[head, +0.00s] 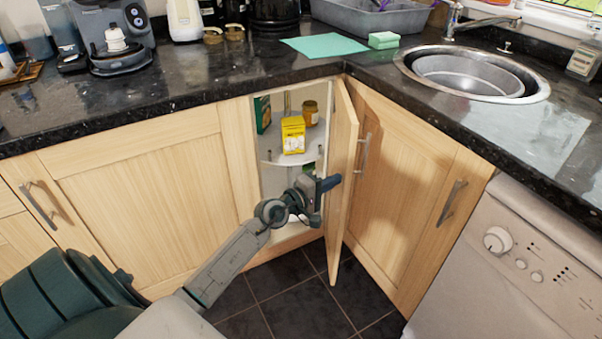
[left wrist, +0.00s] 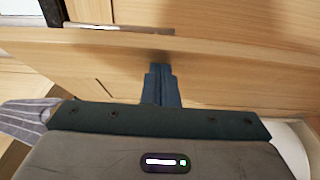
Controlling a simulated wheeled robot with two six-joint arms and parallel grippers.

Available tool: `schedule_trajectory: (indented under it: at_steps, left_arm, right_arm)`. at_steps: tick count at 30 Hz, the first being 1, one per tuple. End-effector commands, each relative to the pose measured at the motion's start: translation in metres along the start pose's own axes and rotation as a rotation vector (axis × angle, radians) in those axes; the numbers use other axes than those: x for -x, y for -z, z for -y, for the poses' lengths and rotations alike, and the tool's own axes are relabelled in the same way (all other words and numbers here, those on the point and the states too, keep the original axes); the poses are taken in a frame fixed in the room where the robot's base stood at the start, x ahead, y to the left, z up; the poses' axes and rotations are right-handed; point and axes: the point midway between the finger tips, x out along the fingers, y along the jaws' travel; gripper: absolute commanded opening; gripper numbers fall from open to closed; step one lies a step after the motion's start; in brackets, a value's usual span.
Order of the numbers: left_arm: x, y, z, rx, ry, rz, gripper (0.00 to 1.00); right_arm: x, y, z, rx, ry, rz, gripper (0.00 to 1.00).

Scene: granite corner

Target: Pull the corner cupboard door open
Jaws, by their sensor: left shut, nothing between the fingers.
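The corner cupboard door (head: 343,170) stands wide open, swung out to the right of the opening, and its edge faces my head camera. Its metal bar handle (head: 364,152) shows on the outer side. My left gripper (head: 329,183) is in front of the opening, on the door's inner side, with its fingers shut and empty. In the left wrist view the closed blue fingers (left wrist: 161,84) reach up to the pale wood of the door (left wrist: 215,62); I cannot tell if they press on it. My right gripper is in neither view.
Inside the cupboard (head: 270,178), a yellow box (head: 293,135) and a brown jar (head: 311,113) stand on a white shelf. A dark granite worktop (head: 250,85) runs above. A white appliance (head: 510,260) stands at right. Dark floor tiles (head: 290,300) are clear below.

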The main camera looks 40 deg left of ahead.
Motion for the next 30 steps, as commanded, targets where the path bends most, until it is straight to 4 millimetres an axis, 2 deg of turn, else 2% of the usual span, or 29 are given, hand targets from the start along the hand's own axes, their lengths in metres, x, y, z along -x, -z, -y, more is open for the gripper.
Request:
schedule_trajectory:
  at_steps: [3,9,25,30]
  left_arm:
    - [-0.018,-0.016,-0.001,0.005,-0.003,0.000,0.00]
    - [-0.035,-0.029,0.000,0.001,0.000,0.000,0.00]
    - [-0.036,-0.028,0.001,-0.001,0.001,0.000,0.00]
    - [-0.033,-0.018,0.003,-0.003,0.001,0.001,0.00]
  right_arm:
    - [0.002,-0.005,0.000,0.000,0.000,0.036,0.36]
    - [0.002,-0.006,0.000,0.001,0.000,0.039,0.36]
    - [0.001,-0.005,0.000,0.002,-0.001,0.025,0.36]
    - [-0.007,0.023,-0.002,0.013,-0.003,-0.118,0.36]
